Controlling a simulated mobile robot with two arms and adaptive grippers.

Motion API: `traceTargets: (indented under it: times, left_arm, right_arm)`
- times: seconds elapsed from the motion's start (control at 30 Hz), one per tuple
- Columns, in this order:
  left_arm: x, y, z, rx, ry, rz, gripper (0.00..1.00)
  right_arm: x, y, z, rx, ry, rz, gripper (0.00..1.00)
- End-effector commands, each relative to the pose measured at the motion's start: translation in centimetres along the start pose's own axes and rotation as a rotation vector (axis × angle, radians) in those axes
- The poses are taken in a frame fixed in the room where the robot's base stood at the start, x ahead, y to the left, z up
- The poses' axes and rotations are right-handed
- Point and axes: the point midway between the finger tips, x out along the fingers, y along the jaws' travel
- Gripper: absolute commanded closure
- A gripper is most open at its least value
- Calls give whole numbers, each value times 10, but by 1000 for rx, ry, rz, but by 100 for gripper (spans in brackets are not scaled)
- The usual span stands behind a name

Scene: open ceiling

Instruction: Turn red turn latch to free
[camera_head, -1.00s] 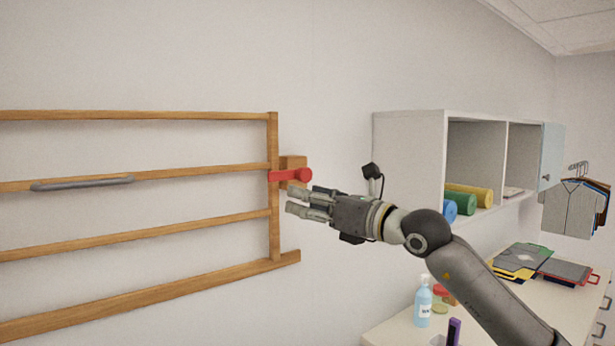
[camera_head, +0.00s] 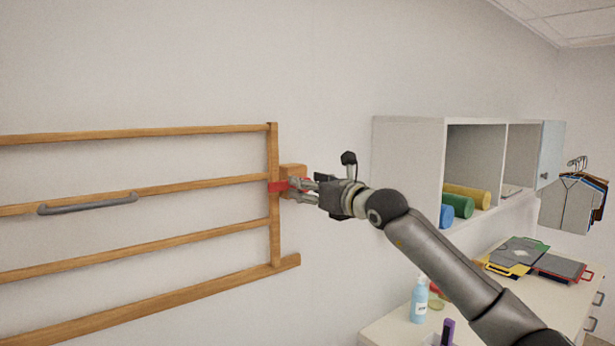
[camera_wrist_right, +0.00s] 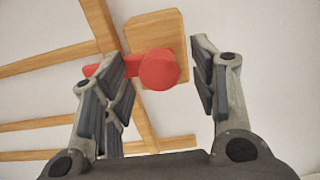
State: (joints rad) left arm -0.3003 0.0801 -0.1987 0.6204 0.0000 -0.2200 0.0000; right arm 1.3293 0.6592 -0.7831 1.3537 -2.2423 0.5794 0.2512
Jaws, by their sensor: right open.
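The red turn latch (camera_head: 277,187) lies level across the right upright of a wooden rail frame, in front of a wooden block (camera_head: 293,173). In the right wrist view the latch's round red hub (camera_wrist_right: 159,70) faces me, with its arm reaching left behind a finger. My right gripper (camera_head: 298,188) is at the latch, and its fingers hide most of the hub in the head view. In the right wrist view the right gripper (camera_wrist_right: 163,85) is open, with one finger on each side of the hub and a gap on the right. My left gripper is not in view.
The wooden rail frame (camera_head: 274,225) runs left along the wall and carries a grey handle (camera_head: 88,203). To the right are a white wall shelf (camera_head: 408,165) with rolled mats and a counter (camera_head: 395,326) with a blue bottle (camera_head: 419,301).

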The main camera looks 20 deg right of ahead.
Motion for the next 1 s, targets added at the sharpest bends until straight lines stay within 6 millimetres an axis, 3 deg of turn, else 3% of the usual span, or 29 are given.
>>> traceTargets:
  times: [0.4, 0.8, 1.0]
  left_arm:
    - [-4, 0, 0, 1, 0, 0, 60]
    - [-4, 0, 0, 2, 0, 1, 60]
    - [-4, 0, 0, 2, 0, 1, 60]
  right_arm:
    - [7, 0, 0, -1, -1, 0, 46]
    - [7, 0, 0, -1, -1, 0, 97]
    - [7, 0, 0, 1, -1, 0, 100]
